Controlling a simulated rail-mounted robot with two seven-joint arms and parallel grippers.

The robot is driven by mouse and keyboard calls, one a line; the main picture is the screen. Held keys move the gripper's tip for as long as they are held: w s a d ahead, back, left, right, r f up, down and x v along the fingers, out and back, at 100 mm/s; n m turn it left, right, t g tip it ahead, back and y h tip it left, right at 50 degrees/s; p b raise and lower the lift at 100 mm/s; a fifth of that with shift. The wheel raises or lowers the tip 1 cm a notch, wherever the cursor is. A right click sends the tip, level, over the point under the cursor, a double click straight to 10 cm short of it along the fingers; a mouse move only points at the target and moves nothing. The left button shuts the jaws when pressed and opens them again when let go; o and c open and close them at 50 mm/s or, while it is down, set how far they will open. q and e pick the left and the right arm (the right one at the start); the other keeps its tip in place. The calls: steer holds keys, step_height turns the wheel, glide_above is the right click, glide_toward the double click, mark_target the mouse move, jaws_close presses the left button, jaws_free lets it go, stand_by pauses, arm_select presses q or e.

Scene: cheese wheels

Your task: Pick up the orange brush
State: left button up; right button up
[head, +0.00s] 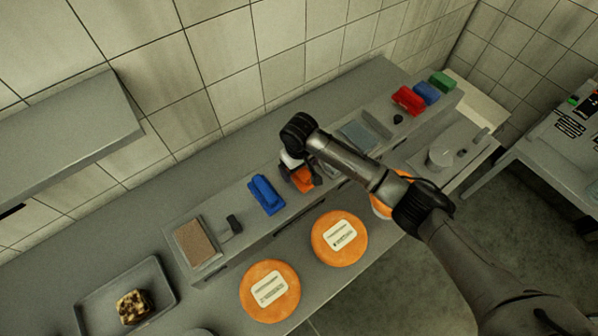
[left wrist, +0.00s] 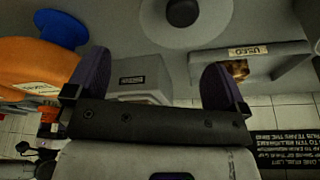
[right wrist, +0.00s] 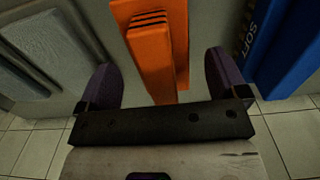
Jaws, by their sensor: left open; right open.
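The orange brush (head: 303,180) lies on the raised shelf in the head view, partly hidden by my right arm and gripper. In the right wrist view the orange brush (right wrist: 157,50) lies between the two open fingers of my right gripper (right wrist: 163,82), its lower end close to the gripper body. I cannot tell whether the fingers touch it. My right gripper (head: 297,172) also shows in the head view, above the brush. My left gripper (left wrist: 160,80) is open in the left wrist view, with nothing between its fingers. It is not in the head view.
A blue brush (head: 266,195) lies just left of the orange one; it also shows in the right wrist view (right wrist: 290,45). A grey pad (head: 360,136) lies to the right. Orange cheese wheels (head: 339,238) stand in front. A tray (head: 160,276) holds a cheese piece.

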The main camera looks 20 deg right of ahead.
steer(key=shift+f, duration=1.25)
steer(key=c, duration=1.1)
steer(key=shift+r, duration=0.15)
steer(key=shift+r, duration=0.5)
step_height(320, 180, up, 3)
steer(key=shift+f, duration=0.15)
steer(key=s+d+r, duration=0.2)
steer(key=s+r, duration=0.5)
steer(key=s, duration=0.4)
steer(key=shift+s+d, duration=0.25)
